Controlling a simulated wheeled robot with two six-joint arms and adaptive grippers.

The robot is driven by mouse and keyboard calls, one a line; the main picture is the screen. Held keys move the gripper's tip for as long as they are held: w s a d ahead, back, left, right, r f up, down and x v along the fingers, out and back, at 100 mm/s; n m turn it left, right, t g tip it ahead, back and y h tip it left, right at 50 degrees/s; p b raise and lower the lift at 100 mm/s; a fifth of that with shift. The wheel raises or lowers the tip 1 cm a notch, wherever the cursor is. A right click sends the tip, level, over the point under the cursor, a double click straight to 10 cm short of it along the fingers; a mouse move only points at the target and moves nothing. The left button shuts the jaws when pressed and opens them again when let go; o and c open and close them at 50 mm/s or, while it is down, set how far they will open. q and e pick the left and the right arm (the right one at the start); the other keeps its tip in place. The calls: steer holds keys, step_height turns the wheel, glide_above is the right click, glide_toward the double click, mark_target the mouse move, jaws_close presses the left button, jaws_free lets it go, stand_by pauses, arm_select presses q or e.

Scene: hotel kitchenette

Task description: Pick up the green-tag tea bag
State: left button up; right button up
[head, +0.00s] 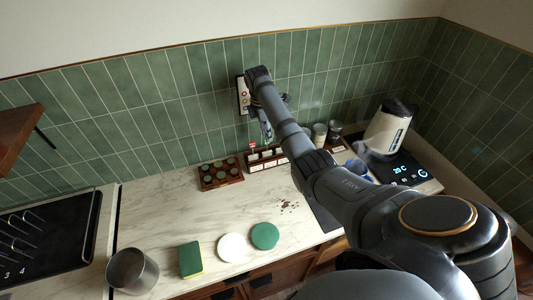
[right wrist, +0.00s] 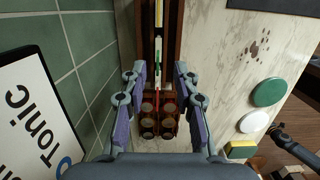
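My right gripper (right wrist: 158,78) is open and empty, with its two fingers spread on either side of a narrow dark wooden tea box (right wrist: 143,35). A small green tag (right wrist: 157,70) shows between the fingertips in the right wrist view, with a red one just below it. The tea bag under the green tag is hard to make out. In the head view my right gripper (head: 264,130) is above the tea box (head: 257,167) near the back wall, and my arm covers part of the box.
A wooden tray of round capsules (head: 221,173) stands left of the tea box. A wall panel (head: 243,95) is close behind the gripper. Cups (head: 319,133) and a white kettle (head: 388,128) stand to the right. A sponge (head: 190,259) and discs lie at the front; marble between is mostly clear.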

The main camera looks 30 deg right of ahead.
steer(key=shift+w+d+f, duration=0.1)
steer(key=shift+w+f, duration=0.05)
steer(key=shift+f, duration=0.45)
steer(key=shift+w+d+f, duration=0.1)
steer(key=shift+f, duration=0.5)
steer(key=f+p, duration=0.2)
steer(key=f, duration=0.1)
steer(key=shift+s+p, duration=0.25)
steer(key=shift+p, duration=0.15)
steer(key=shift+d+f, duration=0.25)
steer(key=shift+f, duration=1)
steer(key=c, duration=0.6)
arm_select(q)
steer(key=w+r, duration=0.2)
steer(key=r, duration=0.1)
steer(key=shift+w, duration=0.1)
arm_select(e)
jaws_close()
